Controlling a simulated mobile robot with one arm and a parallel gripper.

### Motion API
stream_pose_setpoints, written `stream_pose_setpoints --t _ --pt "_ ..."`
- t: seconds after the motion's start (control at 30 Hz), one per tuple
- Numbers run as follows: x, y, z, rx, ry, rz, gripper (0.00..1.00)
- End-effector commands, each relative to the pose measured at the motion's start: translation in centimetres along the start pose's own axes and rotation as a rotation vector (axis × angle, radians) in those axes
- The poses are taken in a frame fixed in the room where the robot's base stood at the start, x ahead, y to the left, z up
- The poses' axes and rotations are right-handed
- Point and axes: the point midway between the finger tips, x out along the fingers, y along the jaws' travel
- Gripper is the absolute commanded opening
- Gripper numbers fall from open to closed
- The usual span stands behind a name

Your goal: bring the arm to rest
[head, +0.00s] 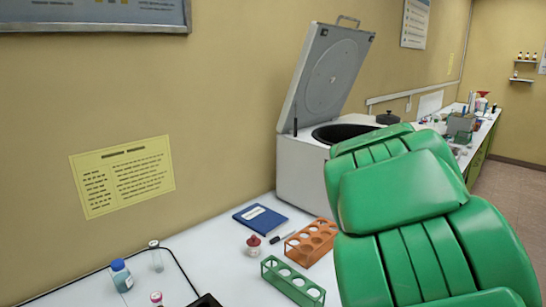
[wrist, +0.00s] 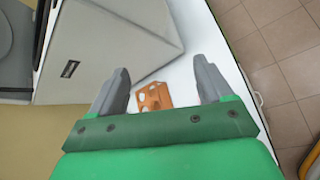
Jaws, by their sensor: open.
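My green arm fills the right side of the head view, and its gripper is hidden there. In the wrist view my gripper (wrist: 160,90) shows two grey fingers spread apart with nothing held between them. An orange tube rack (wrist: 153,97) lies below on the white table, seen in the gap between the fingers and apart from them. The same orange rack (head: 311,242) stands left of my arm in the head view.
A centrifuge (head: 305,165) with its lid (head: 330,72) raised stands behind my arm. A green rack (head: 292,283), a blue book (head: 260,220), a red-capped bottle (head: 253,245) and a blue-capped bottle (head: 122,276) stand or lie on the table. Open floor (wrist: 270,45) shows beyond the table edge.

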Motion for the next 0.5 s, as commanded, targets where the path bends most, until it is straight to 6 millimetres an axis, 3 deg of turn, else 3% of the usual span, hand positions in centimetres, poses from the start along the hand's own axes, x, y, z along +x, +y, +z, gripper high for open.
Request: stream_pose_setpoints --t 0.13,0.27,0.5 --pt "-4.1 -5.4 -0.1 0.246 -0.013 -0.171 0.8" --pt "-8.0 -10.2 -1.6 0.447 -0.015 -0.327 0.8" --pt "-16.3 -18.7 -7.1 0.759 -0.007 -0.646 0.8"
